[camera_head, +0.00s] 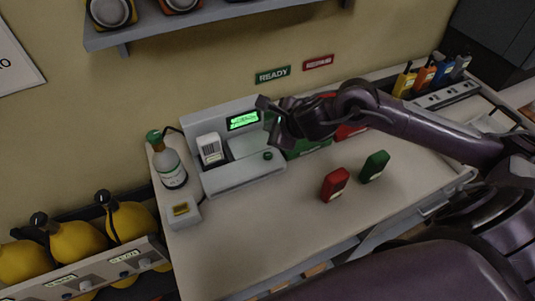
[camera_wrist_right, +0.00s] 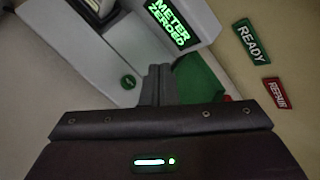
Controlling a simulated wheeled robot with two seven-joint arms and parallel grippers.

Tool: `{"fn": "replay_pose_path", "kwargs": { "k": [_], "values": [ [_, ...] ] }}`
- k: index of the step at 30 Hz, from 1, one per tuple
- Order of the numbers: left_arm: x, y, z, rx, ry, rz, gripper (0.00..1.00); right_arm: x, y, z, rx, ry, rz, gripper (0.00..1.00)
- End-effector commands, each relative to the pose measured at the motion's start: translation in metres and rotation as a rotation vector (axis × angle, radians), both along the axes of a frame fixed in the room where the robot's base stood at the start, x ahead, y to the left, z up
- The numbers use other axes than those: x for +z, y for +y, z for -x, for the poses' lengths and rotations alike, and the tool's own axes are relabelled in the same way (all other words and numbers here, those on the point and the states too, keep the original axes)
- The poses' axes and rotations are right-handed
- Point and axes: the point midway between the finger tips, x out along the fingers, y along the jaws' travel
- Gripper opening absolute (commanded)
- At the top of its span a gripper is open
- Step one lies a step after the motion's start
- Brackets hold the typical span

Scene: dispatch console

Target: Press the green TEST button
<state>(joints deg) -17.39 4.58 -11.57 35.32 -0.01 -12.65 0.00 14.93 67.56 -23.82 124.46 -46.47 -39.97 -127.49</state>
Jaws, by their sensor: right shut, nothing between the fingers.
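The green TEST button (camera_head: 267,156) is a small round button on the front deck of the grey console (camera_head: 245,177). It also shows in the right wrist view (camera_wrist_right: 128,81), left of the fingertips. My right gripper (camera_head: 270,117) is over the back of the console, above and behind the button and apart from it. In the wrist view its fingers (camera_wrist_right: 158,72) are together with nothing between them. The console's lit green screen (camera_head: 244,120) reads "METER ZEROED" in the wrist view (camera_wrist_right: 172,22). My left gripper is not in view.
A bottle (camera_head: 171,165) with a green top stands left of the console. Red (camera_head: 335,184) and green (camera_head: 375,166) handheld units stand on the counter to the right. READY (camera_head: 272,75) and red (camera_head: 318,62) signs hang on the wall. The front counter is mostly clear.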

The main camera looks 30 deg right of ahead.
Motion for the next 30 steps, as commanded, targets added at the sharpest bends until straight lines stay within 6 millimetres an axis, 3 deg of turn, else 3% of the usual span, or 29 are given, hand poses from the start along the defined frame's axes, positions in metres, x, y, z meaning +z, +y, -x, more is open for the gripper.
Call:
{"fn": "replay_pose_path", "kwargs": {
  "k": [8,18,24,30],
  "values": [
    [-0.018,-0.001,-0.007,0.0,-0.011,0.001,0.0,-0.027,0.0,0.001,-0.001,0.002,-0.002,0.0],
    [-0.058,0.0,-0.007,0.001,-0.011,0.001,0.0,-0.077,0.0,0.0,-0.001,-0.001,0.0,0.0],
    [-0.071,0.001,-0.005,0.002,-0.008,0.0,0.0,-0.087,0.0,0.0,-0.001,-0.001,-0.001,0.0],
    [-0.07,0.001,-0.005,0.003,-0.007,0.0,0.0,-0.086,0.0,0.0,-0.002,-0.001,-0.001,0.0]
  ]
}}
